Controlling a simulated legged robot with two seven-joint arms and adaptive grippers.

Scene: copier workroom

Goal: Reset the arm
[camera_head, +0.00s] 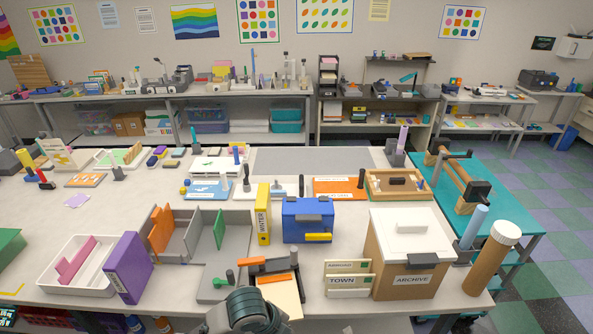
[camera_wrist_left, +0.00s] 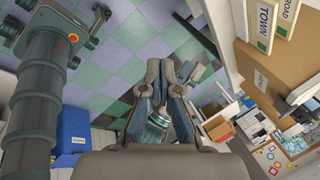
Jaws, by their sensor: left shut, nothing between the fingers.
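My left gripper (camera_wrist_left: 168,75) shows in the middle of the left wrist view. Its fingers are shut and hold nothing. It hangs over the tiled floor, clear of the worktable edge on the right of that view. In the head view only a dark ringed part of my own arm shows at the bottom centre, in front of the table's near edge; no fingers can be made out there. My right gripper cannot be made out in either view.
The near worktable (camera_head: 340,225) holds a brown ARCHIVE box (camera_head: 395,255), a TOWN card (camera_head: 347,282), a blue box (camera_head: 306,222), a purple binder (camera_head: 128,266) and a white tray (camera_head: 68,285). A brown tube (camera_head: 488,262) stands at the right corner. A blue bin (camera_wrist_left: 72,130) stands on the floor.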

